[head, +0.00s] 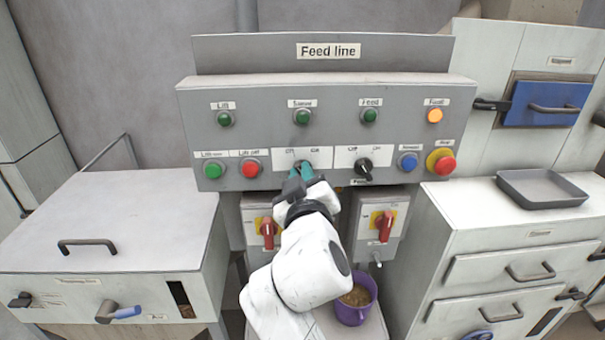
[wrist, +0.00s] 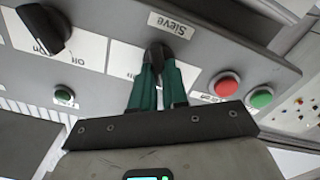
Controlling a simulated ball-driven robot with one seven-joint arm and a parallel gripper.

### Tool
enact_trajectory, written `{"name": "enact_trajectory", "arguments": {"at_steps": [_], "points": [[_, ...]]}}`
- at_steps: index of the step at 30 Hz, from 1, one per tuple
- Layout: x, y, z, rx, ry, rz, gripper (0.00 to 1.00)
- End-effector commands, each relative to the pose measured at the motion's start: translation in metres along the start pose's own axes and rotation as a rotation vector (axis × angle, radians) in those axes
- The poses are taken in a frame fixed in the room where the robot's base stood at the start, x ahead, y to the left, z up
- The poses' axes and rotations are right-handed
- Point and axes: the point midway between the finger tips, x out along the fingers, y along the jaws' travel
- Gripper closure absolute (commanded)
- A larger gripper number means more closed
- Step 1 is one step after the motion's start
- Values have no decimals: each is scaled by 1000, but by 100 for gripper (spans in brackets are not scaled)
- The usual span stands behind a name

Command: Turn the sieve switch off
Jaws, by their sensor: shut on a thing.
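The sieve switch (wrist: 157,50) is a dark rotary knob on the grey front panel, beside the label "Sieve" in the wrist view. My gripper (wrist: 157,68) is shut on this knob, with its green fingers on either side of it. In the head view my gripper (head: 304,173) is at the panel's lower row, in front of the white off/on plate (head: 287,155). The fingers hide most of the knob, so I cannot tell which way it points.
A second black knob (head: 365,165) is to the right. Red (head: 250,168) and green (head: 212,170) buttons are to the left. Blue (head: 408,162) and red stop (head: 443,162) buttons are farther right. Red-handled switches (head: 268,232) and a purple pellet bucket (head: 353,308) are below.

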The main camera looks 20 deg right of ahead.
Motion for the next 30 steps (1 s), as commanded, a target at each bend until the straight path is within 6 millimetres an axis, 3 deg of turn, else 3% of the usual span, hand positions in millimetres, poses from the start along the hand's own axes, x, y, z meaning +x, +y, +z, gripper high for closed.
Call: {"name": "enact_trajectory", "arguments": {"at_steps": [12,13,20,30], "points": [[0,-1,0,-9,1,-1,100],[0,-1,0,-9,1,-1,83],[0,-1,0,-8,1,-1,61],[-6,-1,0,-7,2,-1,61]]}}
